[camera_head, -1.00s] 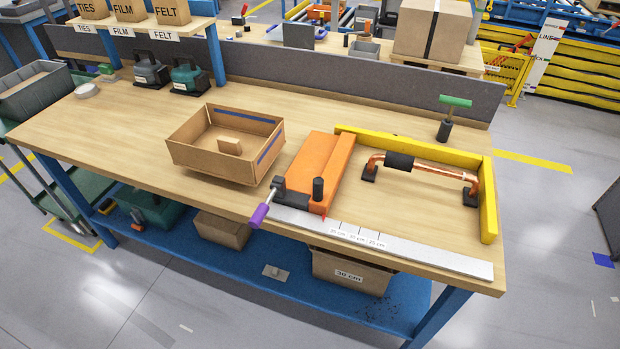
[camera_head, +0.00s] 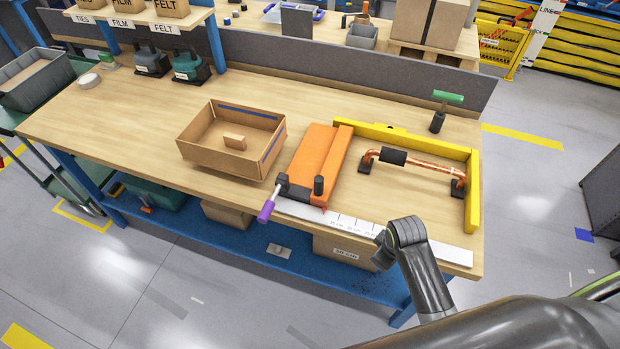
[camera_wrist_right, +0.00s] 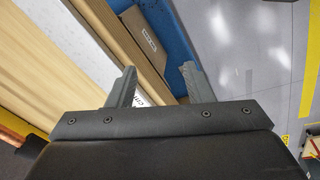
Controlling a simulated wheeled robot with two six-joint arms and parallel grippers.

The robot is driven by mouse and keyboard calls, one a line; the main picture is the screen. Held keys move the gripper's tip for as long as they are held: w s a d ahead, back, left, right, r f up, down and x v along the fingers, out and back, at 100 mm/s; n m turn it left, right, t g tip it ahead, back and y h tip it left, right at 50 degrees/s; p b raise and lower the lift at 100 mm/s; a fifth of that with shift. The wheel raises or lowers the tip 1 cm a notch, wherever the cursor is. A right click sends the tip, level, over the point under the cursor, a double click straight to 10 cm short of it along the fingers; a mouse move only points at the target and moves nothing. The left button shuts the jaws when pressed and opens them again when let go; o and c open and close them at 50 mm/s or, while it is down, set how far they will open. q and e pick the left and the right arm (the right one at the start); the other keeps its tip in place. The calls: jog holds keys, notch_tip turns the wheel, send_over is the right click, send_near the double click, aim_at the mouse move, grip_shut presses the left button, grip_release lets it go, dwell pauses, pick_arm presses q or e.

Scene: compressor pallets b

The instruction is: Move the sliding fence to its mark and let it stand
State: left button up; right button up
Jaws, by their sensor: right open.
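The orange sliding fence (camera_head: 316,160) stands on the workbench, with a black knob (camera_head: 319,185) and a purple-handled lever (camera_head: 267,210) at its front end. A small red pointer at its front corner sits left of the marked lines on the white ruler strip (camera_head: 400,242). My right gripper (camera_head: 382,254) is at the bench's front edge, in front of the strip and right of the fence, apart from it. In the right wrist view its two fingers (camera_wrist_right: 155,85) are spread with nothing between them. My left gripper is not in view.
A yellow stop frame (camera_head: 473,190) borders a copper pipe piece (camera_head: 425,168) right of the fence. An open cardboard box (camera_head: 200,155) stands to its left. A green-handled tool (camera_head: 438,120) stands behind. A box labelled 30 cm (camera_head: 335,246) is on the blue lower shelf.

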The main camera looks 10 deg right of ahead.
jog(key=w+a+r+n+p, duration=0.1)
jog(key=w+a+r+n, duration=0.25)
jog(key=w, duration=0.25)
jog(key=w+a+r+n, duration=0.2)
jog(key=w+r+n, duration=0.2)
jog(key=w, duration=0.3)
notch_tip(320, 180, up, 14)
jog(key=n+g+p, duration=0.1)
jog(key=n+g, duration=0.1)
jog(key=n, duration=0.7)
send_over(319, 186)
jog(key=w, duration=0.1)
jog(key=shift+y, duration=0.4)
notch_tip(319, 186, down, 7)
jog(key=b, duration=0.5)
jog(key=shift+w+d+r+b, duration=0.1)
jog(key=shift+w+b, duration=0.05)
jog(key=shift+b, duration=0.25)
notch_tip(319, 186, down, 11)
jog(key=shift+r+p, duration=0.2)
jog(key=shift+p, duration=0.5)
grip_shut()
